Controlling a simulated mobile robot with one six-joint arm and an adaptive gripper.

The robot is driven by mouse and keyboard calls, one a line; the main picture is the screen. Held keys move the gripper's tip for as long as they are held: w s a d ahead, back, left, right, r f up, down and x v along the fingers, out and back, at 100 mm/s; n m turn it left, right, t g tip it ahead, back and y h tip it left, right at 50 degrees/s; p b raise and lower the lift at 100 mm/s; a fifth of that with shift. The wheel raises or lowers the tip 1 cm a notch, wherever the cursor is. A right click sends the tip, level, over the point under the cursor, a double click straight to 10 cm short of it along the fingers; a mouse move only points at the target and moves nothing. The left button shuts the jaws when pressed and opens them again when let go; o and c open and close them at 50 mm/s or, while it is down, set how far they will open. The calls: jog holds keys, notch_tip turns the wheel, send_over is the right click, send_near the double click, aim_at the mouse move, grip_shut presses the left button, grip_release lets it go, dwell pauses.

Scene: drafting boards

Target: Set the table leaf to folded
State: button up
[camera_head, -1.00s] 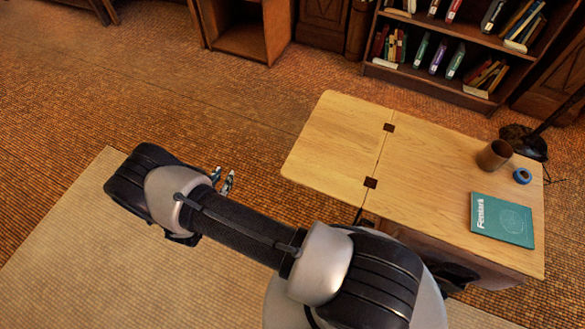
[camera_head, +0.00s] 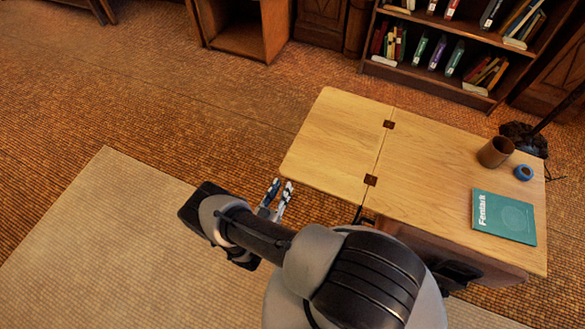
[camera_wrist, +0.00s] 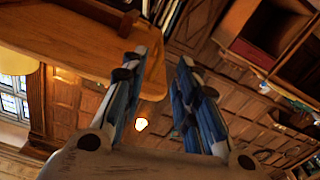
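The table leaf (camera_head: 333,143) is a pale wooden flap at the left of the table (camera_head: 432,172). It lies level with the tabletop, joined to it by two dark hinges. In the wrist view the leaf (camera_wrist: 75,42) shows from below at the upper left. A dark bracket (camera_head: 362,215) shows under the hinge line.
A brown cup (camera_head: 494,153), a blue tape ring (camera_head: 523,172) and a teal book (camera_head: 503,217) are on the fixed tabletop. A bookcase (camera_head: 450,45) stands behind. The floor left of the leaf is clear, with a beige rug (camera_head: 90,240) nearer.

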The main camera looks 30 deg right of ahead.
aim_at(292, 168)
jog(key=b+x, duration=0.1)
jog(key=x, duration=0.8)
jog(key=shift+w+d, duration=0.25)
jog(key=shift+w, duration=0.05)
grip_shut()
dwell(0.3)
